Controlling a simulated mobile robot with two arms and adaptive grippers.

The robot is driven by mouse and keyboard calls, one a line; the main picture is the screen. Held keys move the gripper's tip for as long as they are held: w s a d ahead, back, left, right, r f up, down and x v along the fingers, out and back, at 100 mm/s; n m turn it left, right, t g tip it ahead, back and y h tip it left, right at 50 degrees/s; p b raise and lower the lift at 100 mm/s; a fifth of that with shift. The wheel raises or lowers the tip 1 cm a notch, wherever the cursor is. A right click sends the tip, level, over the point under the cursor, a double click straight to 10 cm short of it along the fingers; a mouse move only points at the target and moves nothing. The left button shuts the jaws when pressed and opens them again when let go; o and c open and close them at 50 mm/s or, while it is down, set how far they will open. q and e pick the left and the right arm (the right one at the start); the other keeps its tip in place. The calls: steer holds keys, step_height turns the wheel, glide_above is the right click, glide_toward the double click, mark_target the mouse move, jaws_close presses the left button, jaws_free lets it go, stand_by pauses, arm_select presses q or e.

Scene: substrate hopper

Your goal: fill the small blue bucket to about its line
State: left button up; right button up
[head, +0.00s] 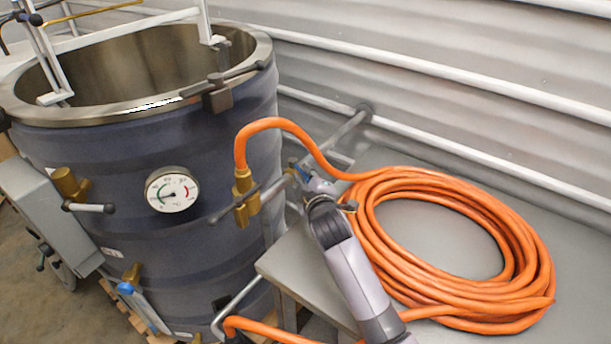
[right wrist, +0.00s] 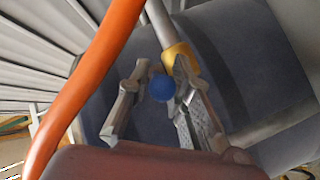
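My right gripper (head: 303,174) reaches up from the bottom, beside the brass valve (head: 246,198) on the hopper's side. In the right wrist view, the fingers (right wrist: 161,80) stand apart with a round blue knob (right wrist: 162,89) between or just beyond their tips. I cannot tell whether either finger touches it. A yellow-brass fitting (right wrist: 180,56) is just behind the knob. The large dark blue-grey hopper (head: 222,160) has an open steel top. No small blue bucket or fill line shows in either view. My left gripper is not in view.
An orange hose (head: 535,240) lies coiled on a grey surface (head: 440,235) at right and joins the brass valve. It also crosses the left of the right wrist view (right wrist: 92,75). A dial gauge (head: 172,190) and other valves are on the hopper. A corrugated wall (head: 450,45) stands behind.

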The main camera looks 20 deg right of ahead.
steer(key=shift+o, duration=0.9)
steer(key=v, duration=1.2)
